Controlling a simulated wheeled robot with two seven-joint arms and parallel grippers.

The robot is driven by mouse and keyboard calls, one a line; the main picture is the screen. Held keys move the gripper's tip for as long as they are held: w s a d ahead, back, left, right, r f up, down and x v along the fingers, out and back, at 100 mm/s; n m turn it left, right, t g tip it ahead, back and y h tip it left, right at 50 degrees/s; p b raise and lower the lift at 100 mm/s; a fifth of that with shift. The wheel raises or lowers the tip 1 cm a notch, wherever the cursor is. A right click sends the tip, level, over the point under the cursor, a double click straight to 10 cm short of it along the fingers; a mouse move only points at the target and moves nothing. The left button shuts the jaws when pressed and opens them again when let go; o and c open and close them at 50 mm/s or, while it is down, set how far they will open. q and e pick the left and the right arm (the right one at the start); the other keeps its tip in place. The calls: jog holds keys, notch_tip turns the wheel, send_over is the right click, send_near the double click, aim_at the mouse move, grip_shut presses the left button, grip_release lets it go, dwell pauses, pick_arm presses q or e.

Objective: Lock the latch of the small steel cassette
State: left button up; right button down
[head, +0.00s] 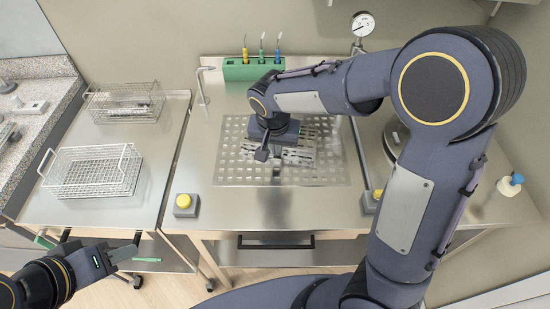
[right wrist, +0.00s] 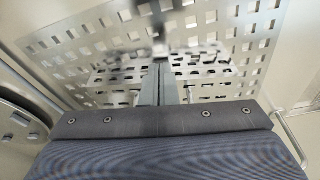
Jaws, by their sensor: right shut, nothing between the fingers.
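The small steel cassette (head: 300,154) lies on the perforated plate (head: 235,172) in the middle of the centre bench. It looks like a flat slotted steel box with dark slots or instruments. My right gripper (head: 262,154) is over its left side, pointing down, and hides part of it. In the right wrist view the fingers (right wrist: 160,68) are together and empty, in front of the blurred cassette (right wrist: 205,66). I cannot make out the latch or whether the fingers touch it. My left gripper (head: 128,254) is at the lower left, away from the cassette; its finger gap is unclear.
A green holder (head: 254,71) with coloured-handled tools stands behind the plate. Yellow buttons (head: 183,201) sit at the bench front. Wire baskets (head: 92,175) stand on the left bench. A pressure gauge (head: 362,25) is at the back. My right arm covers much of the right side.

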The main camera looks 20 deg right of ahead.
jog(key=shift+w+d, duration=0.15)
jog(key=shift+w, duration=0.15)
jog(key=s+r, duration=0.1)
jog(key=s+a+r+p, duration=0.1)
jog(key=r, duration=0.1)
jog(key=shift+s+a+p, duration=0.15)
jog(key=shift+s+p, duration=0.15)
jog(key=shift+s, duration=0.1)
